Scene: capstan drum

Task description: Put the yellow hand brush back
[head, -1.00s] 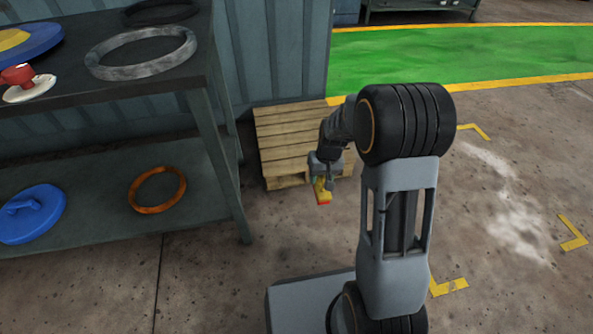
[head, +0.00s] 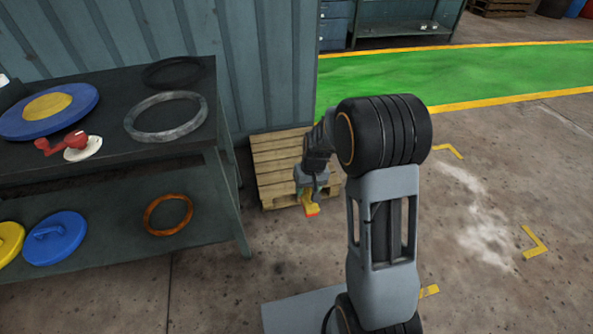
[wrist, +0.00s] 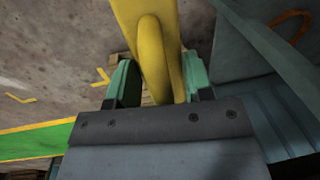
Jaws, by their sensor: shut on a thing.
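My gripper (wrist: 160,80) is shut on the yellow hand brush, its two green fingers on either side of the handle. In the wrist view the yellow brush (wrist: 148,35) runs up out of the top of the picture, so its far end is cut off. In the head view the brush (head: 311,207) hangs small below my gripper (head: 308,193), in line with the front of the wooden pallet, with a red part at its lower end. Whether it touches anything cannot be told.
A wooden pallet (head: 278,152) lies by the corrugated wall. A two-level bench (head: 118,165) at left carries a grey ring (head: 166,116), a blue and yellow disc (head: 48,110) and a red-handled part (head: 62,143). An orange ring (head: 168,214) and blue lid (head: 55,238) lie below. Floor at right is clear.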

